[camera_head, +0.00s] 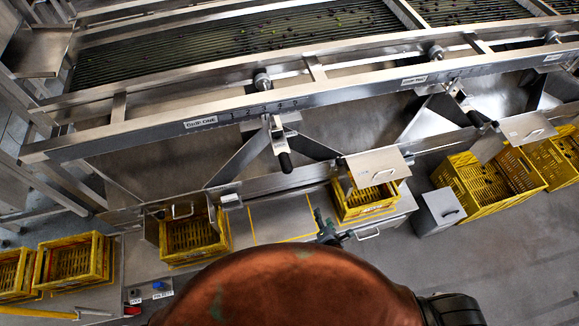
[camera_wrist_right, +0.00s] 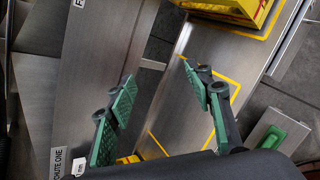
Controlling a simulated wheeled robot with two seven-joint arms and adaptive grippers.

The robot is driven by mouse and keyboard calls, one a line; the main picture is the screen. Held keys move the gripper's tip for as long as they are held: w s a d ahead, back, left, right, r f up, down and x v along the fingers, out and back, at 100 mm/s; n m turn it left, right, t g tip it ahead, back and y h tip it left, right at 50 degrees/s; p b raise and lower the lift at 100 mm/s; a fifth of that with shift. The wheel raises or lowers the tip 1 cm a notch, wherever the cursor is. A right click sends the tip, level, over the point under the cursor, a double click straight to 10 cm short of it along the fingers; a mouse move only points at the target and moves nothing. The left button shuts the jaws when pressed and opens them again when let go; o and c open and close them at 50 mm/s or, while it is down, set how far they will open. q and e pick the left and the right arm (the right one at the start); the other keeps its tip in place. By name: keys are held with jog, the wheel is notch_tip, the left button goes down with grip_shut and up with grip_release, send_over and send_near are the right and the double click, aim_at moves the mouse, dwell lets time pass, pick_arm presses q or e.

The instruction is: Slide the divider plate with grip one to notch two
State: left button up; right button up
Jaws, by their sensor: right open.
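The rail labelled "GRIP ONE" (camera_head: 200,122) carries a row of notch numbers. A bracket with a black handle, grip one (camera_head: 286,161), hangs from it below about numbers three and four. Grey sloping plates spread below the bracket; I cannot tell exactly which is the divider plate (camera_head: 240,160). My right gripper (camera_head: 322,222) is below and right of the handle, over the bench and apart from the handle. In the right wrist view its green-padded fingers (camera_wrist_right: 158,75) are spread with nothing between them. The handle is not seen there. My left gripper is not in view.
Yellow crates stand along the bench, one (camera_head: 192,240) left of my right gripper and one (camera_head: 362,203) right of it. A hinged metal flap (camera_head: 378,166) sits near the right crate. A second black handle (camera_head: 474,118) hangs farther right. The bench between the crates has yellow lines.

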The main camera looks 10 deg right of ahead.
jog(key=w+a+r+n+t+y, duration=0.1)
jog(key=w+a+r+n+t, duration=0.35)
jog(key=r, duration=0.75)
jog(key=n+t+y+b, duration=0.2)
jog(key=n, duration=0.7)
send_near(286, 166)
jog(key=w+f, duration=0.2)
jog(key=w, duration=0.1)
jog(key=shift+w+a+n, duration=0.15)
jog(key=shift+w+n, duration=0.1)
jog(key=shift+w, duration=0.15)
jog(key=w, duration=0.5)
jog(key=w+a, duration=0.1)
jog(key=w, duration=0.1)
jog(key=shift+w+a, duration=0.1)
jog(key=shift+w, duration=0.1)
jog(key=shift+c, duration=0.3)
grip_shut()
